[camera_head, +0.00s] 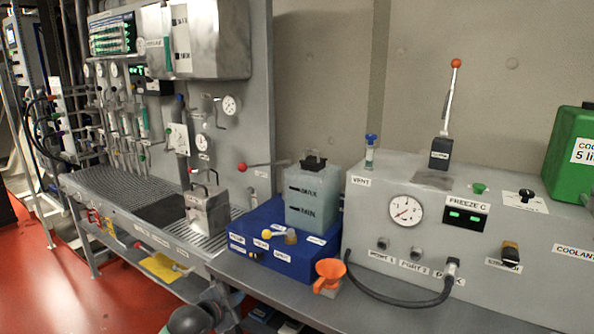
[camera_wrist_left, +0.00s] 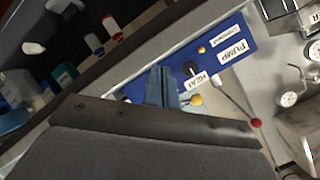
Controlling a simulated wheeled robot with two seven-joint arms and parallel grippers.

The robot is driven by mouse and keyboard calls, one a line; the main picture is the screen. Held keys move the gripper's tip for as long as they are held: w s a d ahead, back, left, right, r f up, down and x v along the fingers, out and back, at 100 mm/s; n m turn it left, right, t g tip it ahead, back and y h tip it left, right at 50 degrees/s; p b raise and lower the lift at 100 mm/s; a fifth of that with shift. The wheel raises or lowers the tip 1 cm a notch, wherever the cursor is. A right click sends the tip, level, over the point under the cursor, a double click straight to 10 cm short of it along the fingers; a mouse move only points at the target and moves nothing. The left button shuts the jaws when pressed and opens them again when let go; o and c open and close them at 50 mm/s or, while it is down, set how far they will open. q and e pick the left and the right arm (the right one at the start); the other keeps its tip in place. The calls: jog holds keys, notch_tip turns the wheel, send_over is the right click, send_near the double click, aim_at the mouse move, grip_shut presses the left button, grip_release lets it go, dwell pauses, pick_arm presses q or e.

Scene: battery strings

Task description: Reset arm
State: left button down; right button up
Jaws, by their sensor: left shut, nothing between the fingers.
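My left gripper (camera_head: 218,292) is low in the head view, in front of the bench's front edge. In the left wrist view its two fingers (camera_wrist_left: 162,85) are together with nothing between them. The fingers point towards a blue box (camera_wrist_left: 238,42) with labels reading PUMP and HEAT. The same blue box (camera_head: 262,262) stands on the bench in the head view, under a translucent tank (camera_head: 306,212). The gap between fingers and box cannot be judged exactly. My right gripper is in neither view.
The bench (camera_head: 390,314) runs along the wall. A grey cooling unit (camera_head: 380,240) with a black hose (camera_head: 395,300) stands at the right. A lower shelf (camera_head: 135,247) holds loose items. Red floor (camera_head: 50,290) is clear at the left.

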pick_arm(q)
jog(key=s+f+n+g+y, duration=0.1)
jog(key=s+f+n+g, duration=0.2)
jog(key=s+f, duration=0.6)
jog(key=s+f+n+g+y, duration=0.1)
jog(key=s+f+n+g, duration=0.3)
jog(key=s+f, duration=0.5)
jog(key=s+d+f+n+g+y, duration=0.1)
jog(key=s+f+n, duration=0.4)
jog(key=s, duration=2)
notch_tip(320, 180, down, 4)
jog(key=g+y, duration=0.1)
jog(key=g, duration=0.1)
jog(key=shift+s+n+g, duration=0.3)
jog(key=shift+s+g, duration=0.1)
jog(key=shift+w, duration=0.1)
